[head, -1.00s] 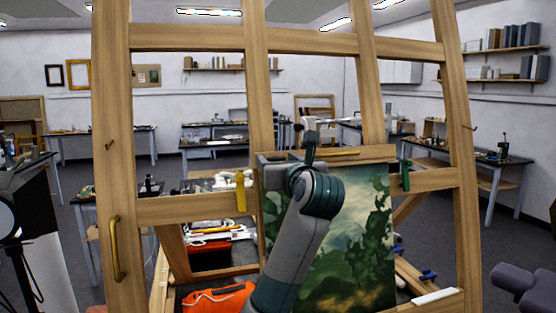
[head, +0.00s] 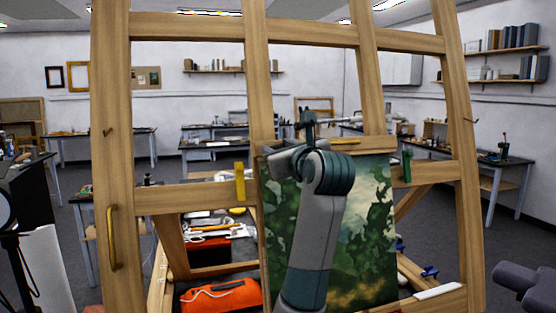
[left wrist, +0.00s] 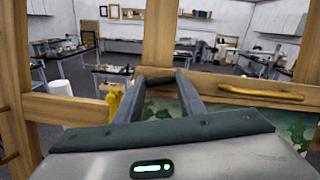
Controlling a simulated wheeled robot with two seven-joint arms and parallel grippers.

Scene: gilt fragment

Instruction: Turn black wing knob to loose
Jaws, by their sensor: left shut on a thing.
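The black wing knob (left wrist: 158,79) shows as a small dark shape between my left fingertips in the left wrist view, partly hidden by them. My left gripper (left wrist: 160,84) is shut on it, near the easel's upper painting ledge. My own wrist and forearm cover the centre of the painting there, and the knob cannot be told clearly from the gripper.
The wooden easel (head: 113,165) stands close in front. It bears a green landscape painting (head: 375,235), a yellow clip (head: 240,182) and a green clip (head: 407,167). An orange case (head: 222,295) lies low at the left. Worktables stand behind.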

